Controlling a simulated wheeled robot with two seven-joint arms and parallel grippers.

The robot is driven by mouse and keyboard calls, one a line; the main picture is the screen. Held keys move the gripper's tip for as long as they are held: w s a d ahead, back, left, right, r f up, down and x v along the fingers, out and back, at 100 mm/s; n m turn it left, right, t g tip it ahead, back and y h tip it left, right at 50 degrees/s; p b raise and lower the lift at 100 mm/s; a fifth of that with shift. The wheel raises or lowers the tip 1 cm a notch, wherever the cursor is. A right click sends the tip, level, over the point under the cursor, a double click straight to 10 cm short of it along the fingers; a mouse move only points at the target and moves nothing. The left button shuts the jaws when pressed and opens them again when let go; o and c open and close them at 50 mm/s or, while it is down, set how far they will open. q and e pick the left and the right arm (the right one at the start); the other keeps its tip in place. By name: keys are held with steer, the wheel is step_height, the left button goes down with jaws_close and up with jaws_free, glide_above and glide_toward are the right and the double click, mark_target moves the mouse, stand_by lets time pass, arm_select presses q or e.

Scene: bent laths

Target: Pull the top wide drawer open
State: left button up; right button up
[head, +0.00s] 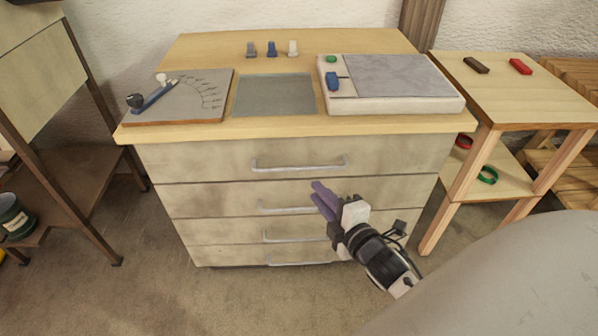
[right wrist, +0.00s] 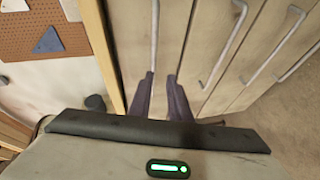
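The top wide drawer (head: 210,162) is shut, flush in the front of a wooden cabinet under the worktop. Its grey bar handle (head: 298,166) runs across its middle. The same handle also shows in the right wrist view (right wrist: 155,35), close to the fingertips. My right gripper (head: 316,191) has purple fingers, slightly apart with nothing seen between them. In the head view it appears below and right of the top handle, in front of the second drawer. In the right wrist view its fingertips (right wrist: 161,76) are near one end of the top handle; contact is unclear. My left gripper is not in view.
Several lower drawers with similar handles (head: 290,236) are shut. The worktop (head: 300,128) carries a lever board (head: 190,95), a grey panel and a white box (head: 400,88). A small wooden table (head: 520,85) stands at right, a dark shelf (head: 60,190) at left.

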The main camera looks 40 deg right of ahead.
mark_target(303, 170)
steer(key=shift+n, duration=0.4)
steer(key=x, duration=0.7)
steer(key=r+b+x, duration=0.1)
steer(key=x, duration=0.2)
steer(key=shift+w+d, duration=0.35)
steer(key=shift+w, duration=0.05)
steer(key=shift+r, duration=0.1)
steer(key=shift+c, duration=0.3)
jaws_close()
